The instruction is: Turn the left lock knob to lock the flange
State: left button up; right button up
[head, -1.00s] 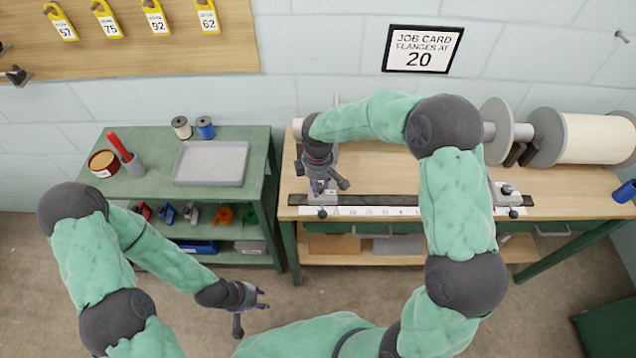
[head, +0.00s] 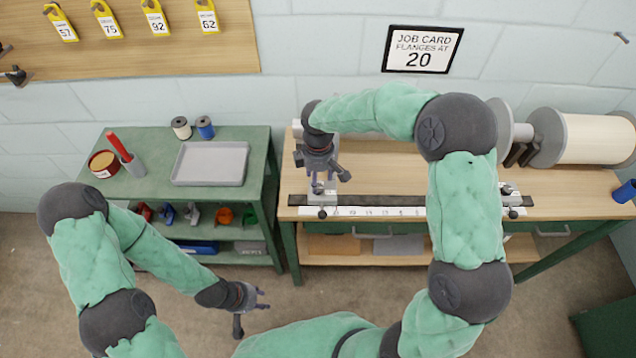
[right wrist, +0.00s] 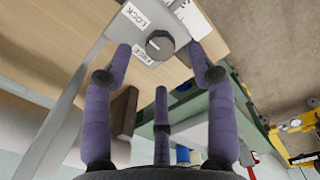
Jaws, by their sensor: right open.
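The left lock knob (head: 322,214) is a small dark knob at the front of the grey left flange block (head: 323,198) on the bench rail. In the right wrist view the round dark knob (right wrist: 159,45) sits on a pale plate between a LOCK label (right wrist: 135,14) and a FREE label (right wrist: 146,56). I cannot tell clearly which label its mark points to. My right gripper (head: 323,172) is open above and behind the knob. In the wrist view its fingers (right wrist: 160,58) stand on either side of the knob, apart from it. My left gripper (head: 252,308) is open and empty over the floor.
The dark rail with a white scale (head: 385,211) runs right to a second block with a knob (head: 513,203). A large spool (head: 595,138) stands at the back right of the bench. A green side table with a grey tray (head: 210,163) is at left.

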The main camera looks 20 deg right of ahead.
notch_tip(320, 180, up, 8)
dwell(0.8)
